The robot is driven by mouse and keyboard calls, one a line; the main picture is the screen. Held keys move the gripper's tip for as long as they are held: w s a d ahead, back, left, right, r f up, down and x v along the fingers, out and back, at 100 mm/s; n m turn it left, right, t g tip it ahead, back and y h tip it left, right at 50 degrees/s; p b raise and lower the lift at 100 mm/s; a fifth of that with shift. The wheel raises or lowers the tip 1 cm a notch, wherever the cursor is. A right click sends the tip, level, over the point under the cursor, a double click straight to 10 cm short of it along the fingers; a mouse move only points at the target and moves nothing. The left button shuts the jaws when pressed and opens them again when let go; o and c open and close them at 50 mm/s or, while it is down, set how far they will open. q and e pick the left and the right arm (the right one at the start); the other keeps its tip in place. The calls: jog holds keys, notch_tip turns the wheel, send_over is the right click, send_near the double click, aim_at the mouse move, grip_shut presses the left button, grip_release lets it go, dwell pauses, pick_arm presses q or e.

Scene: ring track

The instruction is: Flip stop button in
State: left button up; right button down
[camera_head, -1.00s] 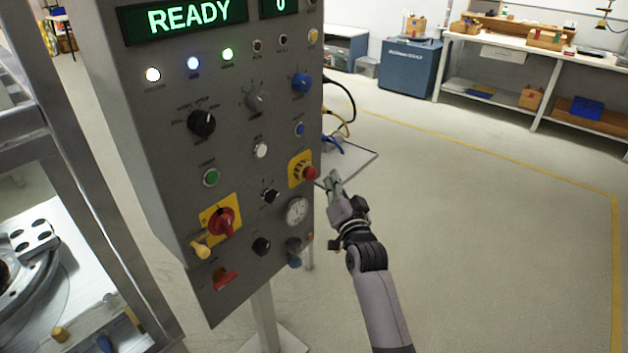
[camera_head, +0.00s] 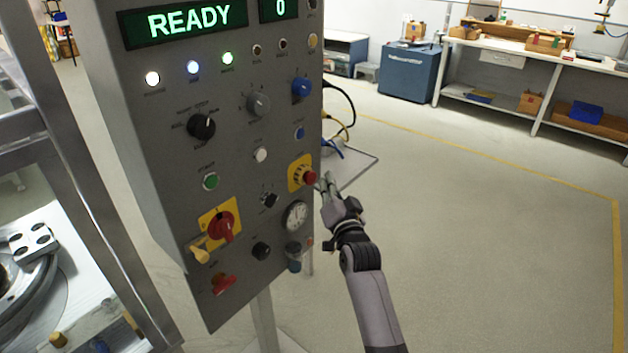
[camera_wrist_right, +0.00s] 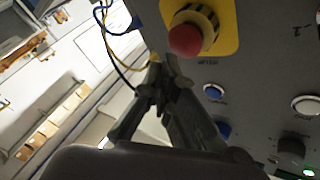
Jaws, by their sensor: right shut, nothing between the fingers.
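The stop button (camera_head: 309,178) is a red mushroom head on a yellow plate at the right side of the grey control panel (camera_head: 225,150). In the right wrist view the red button (camera_wrist_right: 186,39) stands out from its yellow plate (camera_wrist_right: 228,22), near the top of the picture. My right gripper (camera_head: 326,181) is just to the right of the button in the head view, with its fingers pointing up toward it. In the wrist view the right fingertips (camera_wrist_right: 162,66) are together and empty, just below the button. I cannot tell whether they touch it. My left gripper is not in view.
Other controls surround the button: a blue push button (camera_head: 299,133) above, a gauge (camera_head: 295,216) below and a large red rotary switch (camera_head: 222,226) lower left. Cables (camera_head: 345,112) and a grey tray (camera_head: 358,163) are behind the panel. Open floor lies to the right.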

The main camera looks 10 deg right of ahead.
jog(key=shift+w+a, duration=0.1)
jog(key=shift+w, duration=0.05)
dwell(0.6)
jog(key=shift+w+a, duration=0.15)
jog(key=shift+w, duration=0.05)
jog(key=shift+w+a, duration=0.3)
jog(key=shift+w, duration=0.1)
dwell(0.9)
jog(key=shift+s+d, duration=0.1)
dwell(0.3)
jog(key=shift+s+d+p, duration=0.45)
jog(key=shift+s+p, duration=0.05)
jog(key=shift+s, duration=0.15)
jog(key=s+d+p, duration=0.1)
jog(key=s, duration=0.1)
jog(key=s+d+p, duration=0.1)
jog(key=s+d, duration=0.1)
jog(key=shift+p, duration=0.3)
